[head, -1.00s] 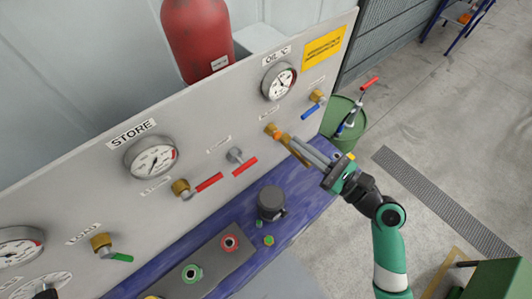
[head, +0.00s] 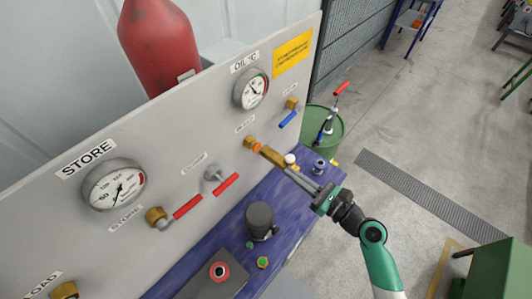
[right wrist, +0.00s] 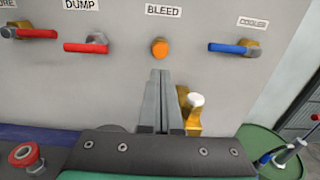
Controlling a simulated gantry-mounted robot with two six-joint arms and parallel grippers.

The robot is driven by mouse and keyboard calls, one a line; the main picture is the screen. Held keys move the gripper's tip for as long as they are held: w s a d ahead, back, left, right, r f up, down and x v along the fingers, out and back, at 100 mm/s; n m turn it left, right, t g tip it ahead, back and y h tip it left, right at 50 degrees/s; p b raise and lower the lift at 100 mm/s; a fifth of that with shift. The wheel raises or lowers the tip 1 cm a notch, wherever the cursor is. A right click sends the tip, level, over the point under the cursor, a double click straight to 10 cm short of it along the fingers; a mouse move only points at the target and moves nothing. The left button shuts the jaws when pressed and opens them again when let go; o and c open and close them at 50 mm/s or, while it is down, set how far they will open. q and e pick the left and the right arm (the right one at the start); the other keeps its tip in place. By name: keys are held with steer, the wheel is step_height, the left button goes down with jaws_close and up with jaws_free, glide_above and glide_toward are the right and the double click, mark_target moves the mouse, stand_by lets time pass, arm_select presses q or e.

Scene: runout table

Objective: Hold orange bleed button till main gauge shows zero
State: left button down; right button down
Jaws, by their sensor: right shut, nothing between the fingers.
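The orange bleed button (head: 256,147) sits in a brass collar on the grey panel; the right wrist view shows it (right wrist: 159,47) under the BLEED label. My right gripper (head: 286,169) is shut and empty, its fingers pointing at the panel. In the right wrist view the fingertips (right wrist: 160,72) appear just below the button, and a gap shows in the head view. The STORE gauge (head: 114,186) has its needle off the straight-up position. The OIL °C gauge (head: 251,90) is above the button. No gauge labelled main shows. My left gripper is out of view.
A brass fitting with a white knob (right wrist: 195,100) stands close right of my fingers. Red (head: 226,184) and blue (head: 288,119) lever valves flank the button. A dark cylinder (head: 260,220) stands on the blue bench (head: 200,255). A green drum (head: 325,130) is beyond the panel's end.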

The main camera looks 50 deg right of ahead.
mark_target(258, 149)
steer(key=w, duration=1)
steer(key=shift+w+a, duration=0.1)
steer(key=shift+a, duration=0.1)
